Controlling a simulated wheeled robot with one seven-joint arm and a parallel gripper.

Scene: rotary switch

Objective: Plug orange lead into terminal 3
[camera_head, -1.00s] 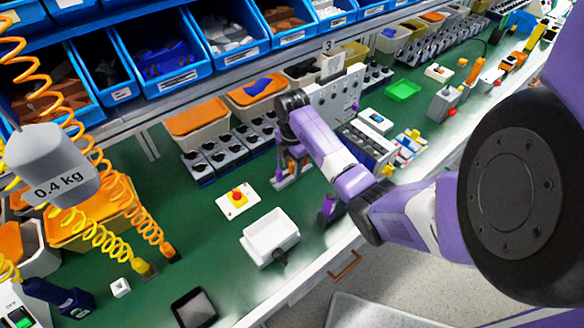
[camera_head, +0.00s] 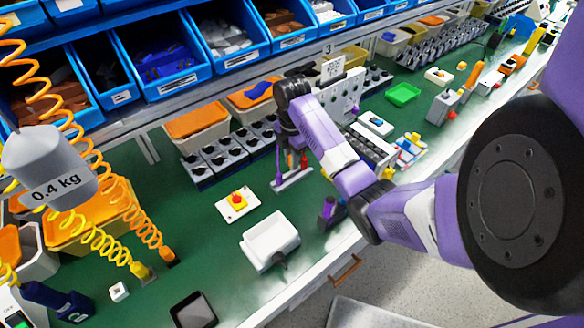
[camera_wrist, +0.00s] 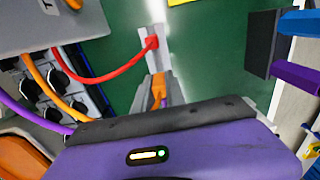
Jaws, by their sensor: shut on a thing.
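My gripper (camera_wrist: 158,100) is shut on the orange plug of the orange lead (camera_wrist: 158,86) in the wrist view. The orange cable curves away at left, toward the grey panel. A red plug (camera_wrist: 152,43) stands in the light holder (camera_wrist: 168,62) just beyond the orange plug. The head view shows this holder (camera_head: 292,181) on the green bench below my gripper (camera_head: 289,150). The upright terminal panel (camera_head: 344,92) is to its right, partly hidden by my arm. A "3" card (camera_head: 329,49) stands above it. I cannot read the terminal numbers.
Black-knobbed switch blocks (camera_head: 208,158) stand left of my gripper. A white tray (camera_head: 270,240) and a red-button box (camera_head: 237,204) lie nearer the front. Blue bins (camera_head: 163,62) line the shelf above.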

